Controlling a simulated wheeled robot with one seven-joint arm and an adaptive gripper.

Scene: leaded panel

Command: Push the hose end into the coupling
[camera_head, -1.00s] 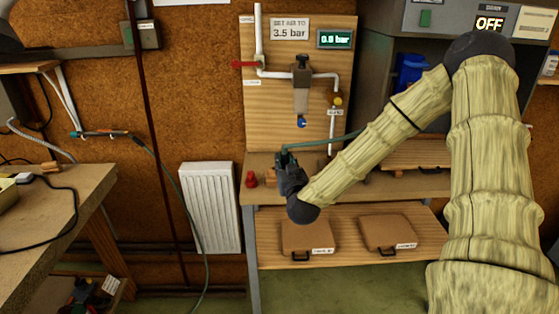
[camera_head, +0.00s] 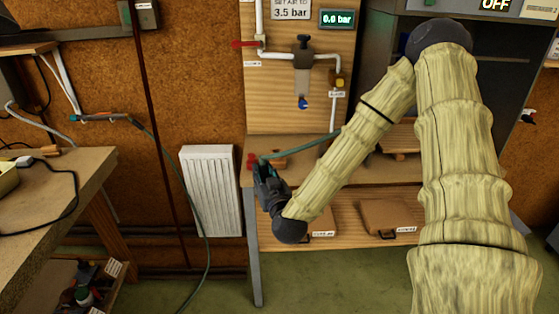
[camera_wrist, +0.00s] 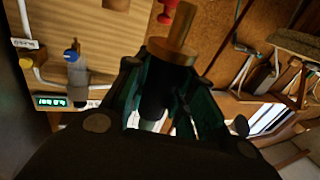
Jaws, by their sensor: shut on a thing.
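My gripper (camera_head: 262,170) is in front of the bench's left end, below the wooden board. In the wrist view my gripper (camera_wrist: 165,70) is shut around a dark piece with a brass, flanged tip (camera_wrist: 178,38), which looks like the hose end. The tip points out past the fingers, clear of contact as far as I can see. A teal hose (camera_head: 310,147) runs from behind the gripper to the right, behind my arm. The coupling is not clearly identifiable; a small brass-yellow fitting (camera_head: 340,83) sits on the white pipe at the board's right.
The board (camera_head: 270,105) carries a filter unit (camera_head: 303,65), a red-handled valve (camera_head: 243,44) and a pressure display (camera_head: 337,18) reading about 0.0 bar. A white radiator (camera_head: 211,190) hangs left of the bench. Another workbench (camera_head: 70,190) stands far left.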

